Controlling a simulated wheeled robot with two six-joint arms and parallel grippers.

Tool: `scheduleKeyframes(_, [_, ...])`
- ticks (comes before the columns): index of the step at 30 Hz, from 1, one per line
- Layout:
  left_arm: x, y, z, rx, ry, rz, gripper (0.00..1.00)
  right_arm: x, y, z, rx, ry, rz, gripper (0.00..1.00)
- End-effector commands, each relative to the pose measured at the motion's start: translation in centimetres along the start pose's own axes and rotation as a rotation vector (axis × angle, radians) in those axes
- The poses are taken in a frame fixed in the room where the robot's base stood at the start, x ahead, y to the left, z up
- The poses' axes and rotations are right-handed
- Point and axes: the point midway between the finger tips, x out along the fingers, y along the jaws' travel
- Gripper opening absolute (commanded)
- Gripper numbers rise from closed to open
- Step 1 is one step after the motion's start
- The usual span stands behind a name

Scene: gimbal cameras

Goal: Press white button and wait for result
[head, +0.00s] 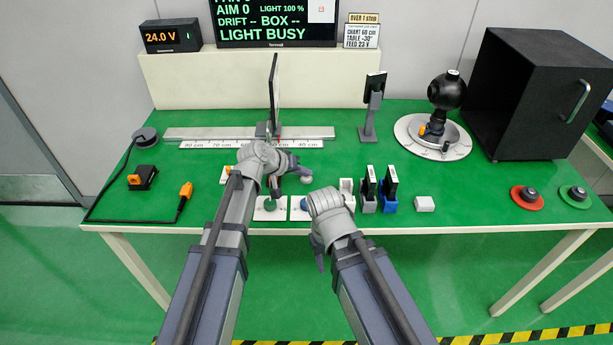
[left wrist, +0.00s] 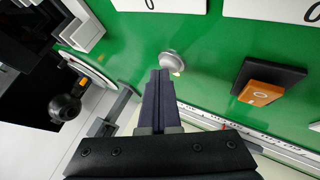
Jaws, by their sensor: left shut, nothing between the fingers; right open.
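A small pale round button (head: 306,179) stands on the green table, just by the tip of my left gripper (head: 300,171). It shows in the left wrist view (left wrist: 173,60) as a whitish knob right beyond the shut fingertips (left wrist: 160,74). I cannot tell whether the fingertips touch it. My left gripper is shut and empty. My right gripper (head: 320,262) is open and points down at the table's front edge, partly hidden by its own wrist. The display (head: 276,22) at the back reads "LIGHT BUSY" and "LIGHT 100 %".
A green knob (head: 270,204) and a blue knob (head: 304,203) sit on white plates in front. A rail (head: 190,133) with an upright panel (head: 274,90) lies behind. Dark upright pieces in holders (head: 369,203) stand right of my right arm. A black box (head: 535,95) is at back right.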

Motion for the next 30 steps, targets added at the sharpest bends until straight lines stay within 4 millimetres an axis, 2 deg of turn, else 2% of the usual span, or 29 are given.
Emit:
scheduleKeyframes(7, [-1.0,0.7,-0.7,0.0,0.0,0.0,0.0,-1.4,0.1,0.1,0.0,0.0,0.0,0.5])
scheduleKeyframes(20, [-1.2,0.8,-0.8,0.0,0.0,0.0,0.0,-1.6,0.2,0.1,0.0,0.0,0.0,0.5])
scheduleKeyframes(30, [-3.3,2.4,-2.4,0.0,0.0,0.0,0.0,-4.7,0.5,0.3,0.0,0.0,0.0,0.5])
